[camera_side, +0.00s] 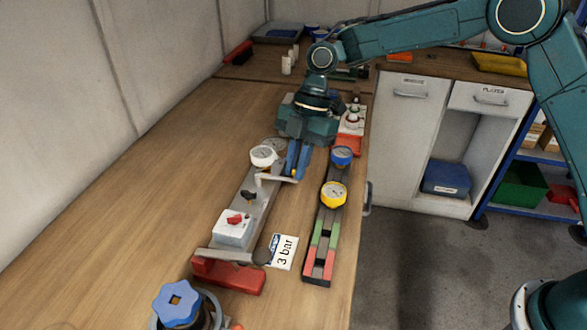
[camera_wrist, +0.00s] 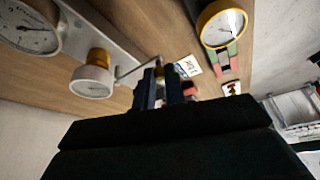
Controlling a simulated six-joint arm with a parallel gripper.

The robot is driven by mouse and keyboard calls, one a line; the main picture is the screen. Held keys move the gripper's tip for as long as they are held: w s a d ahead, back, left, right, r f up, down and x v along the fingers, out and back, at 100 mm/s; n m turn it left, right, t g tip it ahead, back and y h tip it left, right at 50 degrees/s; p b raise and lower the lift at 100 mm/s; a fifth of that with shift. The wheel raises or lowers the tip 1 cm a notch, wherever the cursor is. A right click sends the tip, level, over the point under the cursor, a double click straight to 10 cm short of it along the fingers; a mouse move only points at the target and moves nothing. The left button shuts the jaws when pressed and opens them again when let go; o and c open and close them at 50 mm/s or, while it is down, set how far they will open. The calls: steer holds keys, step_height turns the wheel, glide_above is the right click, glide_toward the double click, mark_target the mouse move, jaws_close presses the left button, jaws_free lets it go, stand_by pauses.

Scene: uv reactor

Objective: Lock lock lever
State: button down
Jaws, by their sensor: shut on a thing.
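The fingers hide the gripped end.
Right of the lever, a dark rail carries a blue-rimmed gauge (camera_side: 342,155) and a yellow gauge (camera_side: 333,194). A white box with a red knob (camera_side: 233,227) sits nearer. A "3 bar" card (camera_side: 283,252) lies between the rails. The bench (camera_side: 150,190) is clear at left.

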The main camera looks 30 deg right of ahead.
steer(key=c, duration=1.5)
jaws_free()
steer(key=shift+o, duration=0.2)
steer(key=shift+r, duration=0.15)
steer(key=v, duration=0.7)
steer(key=shift+d, duration=0.15)
steer(key=shift+r, duration=0.15)
